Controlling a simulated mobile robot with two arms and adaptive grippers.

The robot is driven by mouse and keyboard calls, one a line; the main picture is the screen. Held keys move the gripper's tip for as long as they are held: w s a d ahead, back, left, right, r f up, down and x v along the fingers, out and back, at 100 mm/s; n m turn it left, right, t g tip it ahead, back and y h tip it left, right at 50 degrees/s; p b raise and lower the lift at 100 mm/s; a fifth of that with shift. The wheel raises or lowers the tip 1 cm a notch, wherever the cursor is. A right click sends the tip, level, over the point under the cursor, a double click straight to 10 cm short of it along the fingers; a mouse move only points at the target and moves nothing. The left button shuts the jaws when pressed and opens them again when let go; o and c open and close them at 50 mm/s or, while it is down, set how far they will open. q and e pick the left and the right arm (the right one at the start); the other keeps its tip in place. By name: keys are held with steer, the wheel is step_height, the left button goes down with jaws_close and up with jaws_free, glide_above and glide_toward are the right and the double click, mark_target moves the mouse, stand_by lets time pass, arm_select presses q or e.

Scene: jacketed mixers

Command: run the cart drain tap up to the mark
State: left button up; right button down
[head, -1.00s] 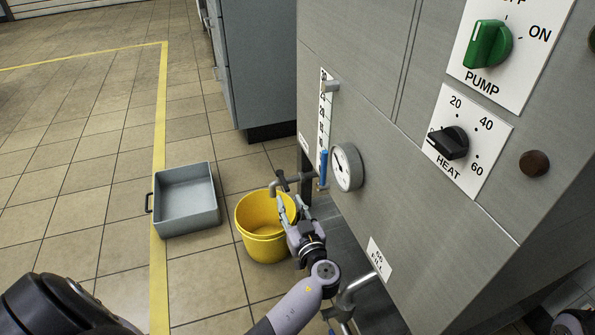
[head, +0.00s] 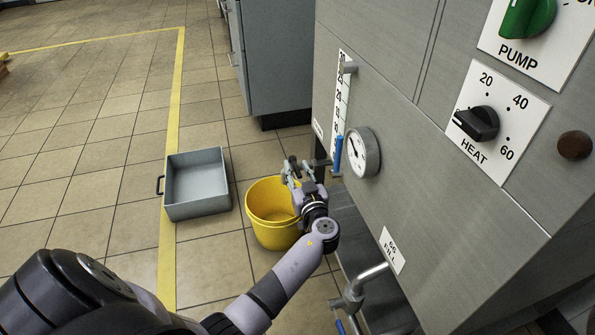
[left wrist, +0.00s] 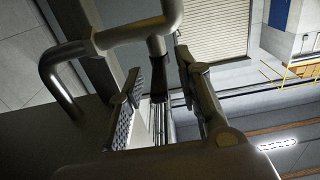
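The drain tap's pipe (head: 322,162) comes out of the grey mixer's side, above the yellow bucket (head: 274,232). My left gripper (head: 298,172) is at the tap and hides much of it in the head view. In the left wrist view, the tap's bent spout (left wrist: 52,75) is at left, and its dark lever (left wrist: 158,75) stands between my two fingers. The left gripper (left wrist: 162,95) is open, with gaps showing beside the lever. The bucket stands on the floor below, and what I see of its inside looks empty. My right gripper is out of view.
A scale strip (head: 342,100), a blue upright part (head: 338,153) and a round gauge (head: 363,152) are close right of the gripper. A grey tray (head: 197,184) lies left of the bucket. A pipe with a valve (head: 352,298) juts out below the "FILL" label (head: 392,249).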

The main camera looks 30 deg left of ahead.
arm_select(q)
jaws_close()
stand_by(0.7)
